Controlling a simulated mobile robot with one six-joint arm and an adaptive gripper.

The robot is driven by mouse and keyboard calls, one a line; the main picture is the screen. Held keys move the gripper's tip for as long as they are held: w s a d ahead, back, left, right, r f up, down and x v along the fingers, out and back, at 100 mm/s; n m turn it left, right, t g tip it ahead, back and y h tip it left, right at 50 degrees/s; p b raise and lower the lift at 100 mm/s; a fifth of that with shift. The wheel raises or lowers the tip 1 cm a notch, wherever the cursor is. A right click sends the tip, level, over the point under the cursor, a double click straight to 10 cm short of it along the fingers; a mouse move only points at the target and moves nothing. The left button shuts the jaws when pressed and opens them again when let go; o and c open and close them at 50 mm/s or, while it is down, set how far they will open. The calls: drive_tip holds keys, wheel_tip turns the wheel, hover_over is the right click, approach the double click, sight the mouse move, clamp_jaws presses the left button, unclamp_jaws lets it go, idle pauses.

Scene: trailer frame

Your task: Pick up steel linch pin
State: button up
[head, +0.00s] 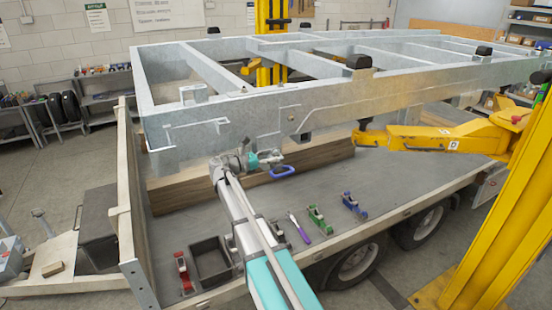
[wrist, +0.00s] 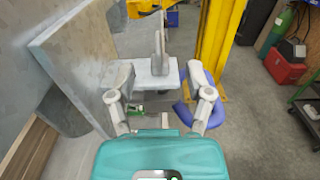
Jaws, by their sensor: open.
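My gripper (head: 262,160) is in front of the near side of the raised galvanised frame (head: 215,135), above the trailer bed. In the wrist view my gripper (wrist: 160,88) has its fingers wide apart, with nothing clearly held. A pale grey bracket (wrist: 140,74) with an upright tab lies just beyond and between the fingertips. A purple-blue loop (head: 283,171) shows right beside the gripper; in the wrist view the loop (wrist: 187,112) is partly hidden behind the right finger. I cannot make out the steel linch pin for certain in either view.
A yellow lift arm (head: 420,137) and post (head: 510,215) stand on the right. A timber beam (head: 325,160) lies under the frame. On the bed (head: 345,233) are a dark tray (head: 211,262), a red tool (head: 183,272), a purple-handled tool (head: 299,229), green (head: 319,220) and blue (head: 353,205) tools.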

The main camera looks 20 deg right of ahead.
drive_tip(key=shift+d, duration=1.05)
clamp_jaws()
